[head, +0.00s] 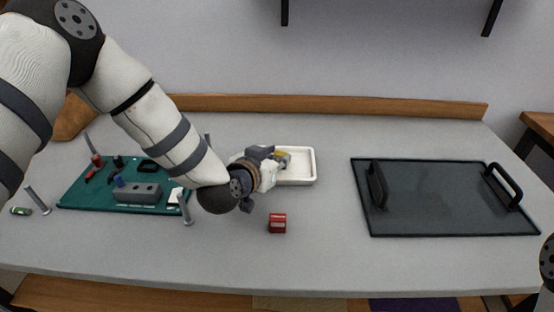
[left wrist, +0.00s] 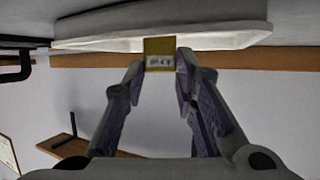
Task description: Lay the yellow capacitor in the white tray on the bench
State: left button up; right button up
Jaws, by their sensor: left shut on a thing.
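The yellow capacitor (head: 281,153) is between the fingertips of my left gripper (head: 284,159), which is shut on it. It also shows in the left wrist view (left wrist: 159,54), with its label facing the camera. The white tray (head: 313,167) sits on the grey bench behind my left gripper, and the capacitor appears over its left part. In the left wrist view the tray's rim (left wrist: 230,41) lies just beyond the capacitor. I cannot tell whether the capacitor touches the tray. My wrist hides the tray's left side. My right gripper is not in view.
A red block-like component (head: 277,224) lies on the bench in front of the tray. A green mat (head: 85,193) with several small parts and posts lies at left. A dark glass panel with two handles (head: 430,205) lies at right. The bench between tray and panel is clear.

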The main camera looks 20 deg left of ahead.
pick_arm(q)
jog(key=shift+f, duration=0.25)
jog(key=o, duration=1.1)
jog(key=shift+c, duration=0.2)
jog(key=shift+r, duration=0.1)
jog(key=shift+s+r, duration=0.1)
jog(key=shift+r, duration=0.2)
jog(key=p+v, duration=0.2)
jog(key=v, duration=0.9)
jog(key=shift+s, duration=0.4)
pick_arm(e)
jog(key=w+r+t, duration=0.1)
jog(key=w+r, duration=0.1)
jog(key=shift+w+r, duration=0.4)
